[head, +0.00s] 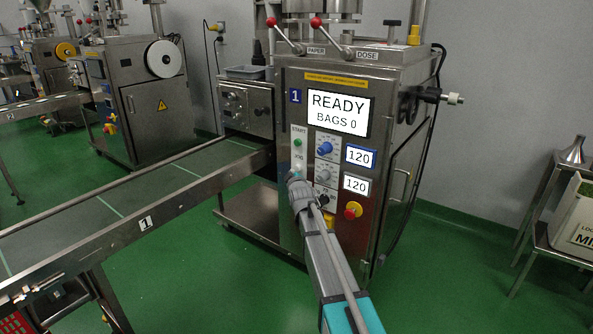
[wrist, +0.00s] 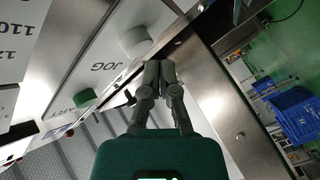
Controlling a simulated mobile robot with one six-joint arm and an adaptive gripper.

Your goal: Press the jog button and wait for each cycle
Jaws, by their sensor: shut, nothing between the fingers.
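The machine's front panel (head: 299,205) carries a green start button (head: 298,142) above a pale jog button (head: 298,169). My gripper (head: 293,176) is shut and empty, its tip just below the jog button. In the wrist view the closed fingertips (wrist: 158,66) are beside the pale round jog button (wrist: 133,41), near the "JOG" label (wrist: 104,67). The green start button (wrist: 84,98) shows further left. I cannot tell whether the fingertips touch the panel. The display (head: 338,112) reads "READY" and "BAGS 0".
Right of the buttons are a blue knob (head: 325,148), a pale knob (head: 325,174), two "120" readouts and a red stop button (head: 352,210). A conveyor (head: 130,200) runs off left. A stand with a metal funnel (head: 572,153) is at far right. Green floor between is clear.

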